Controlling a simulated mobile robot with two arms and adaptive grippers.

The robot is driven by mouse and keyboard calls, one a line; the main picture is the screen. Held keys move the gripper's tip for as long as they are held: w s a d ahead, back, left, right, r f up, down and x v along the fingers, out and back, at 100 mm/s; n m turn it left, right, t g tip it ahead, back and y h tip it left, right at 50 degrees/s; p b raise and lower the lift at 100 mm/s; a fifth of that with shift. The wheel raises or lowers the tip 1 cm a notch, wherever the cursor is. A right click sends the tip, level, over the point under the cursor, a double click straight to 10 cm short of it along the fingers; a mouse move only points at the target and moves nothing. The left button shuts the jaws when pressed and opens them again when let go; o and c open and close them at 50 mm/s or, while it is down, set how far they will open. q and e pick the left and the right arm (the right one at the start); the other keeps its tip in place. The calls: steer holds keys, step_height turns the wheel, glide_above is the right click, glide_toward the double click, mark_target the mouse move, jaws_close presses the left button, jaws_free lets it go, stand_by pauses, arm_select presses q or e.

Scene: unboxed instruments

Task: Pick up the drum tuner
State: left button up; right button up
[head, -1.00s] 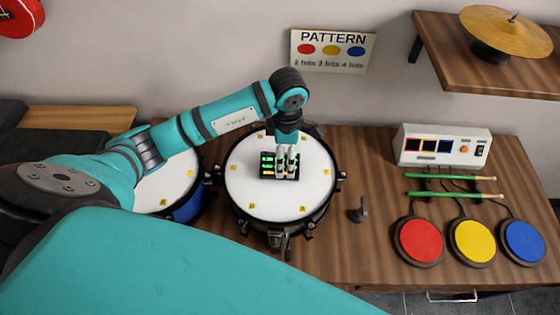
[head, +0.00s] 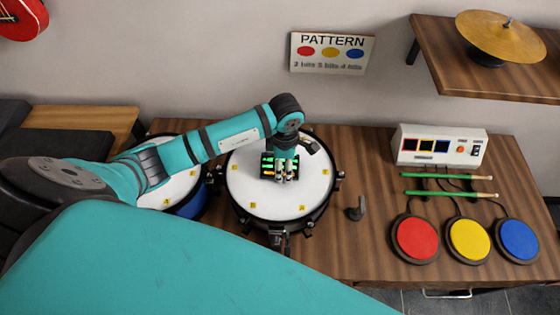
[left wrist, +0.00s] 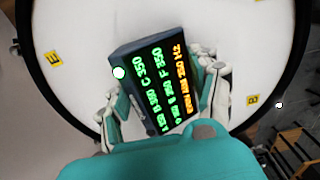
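The drum tuner (head: 268,161), a small black block with a lit green and orange display, is on the white head of the middle drum (head: 252,191). My left gripper (head: 284,177) points down over it and hides part of it. In the left wrist view the tuner (left wrist: 150,72) lies between my spread left fingers (left wrist: 163,100), one along each side. The fingers look very near its sides; firm contact cannot be made out. My right gripper is not in view.
A blue-sided drum (head: 185,190) stands to the left, partly behind my arm. A small dark stand-like piece (head: 356,209) is right of the middle drum. Green drumsticks (head: 450,194), a white module (head: 440,146) and red, yellow and blue pads (head: 468,239) are farther right.

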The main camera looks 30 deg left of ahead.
arm_select(q)
steer(key=c, duration=0.7)
steer(key=shift+o, duration=0.2)
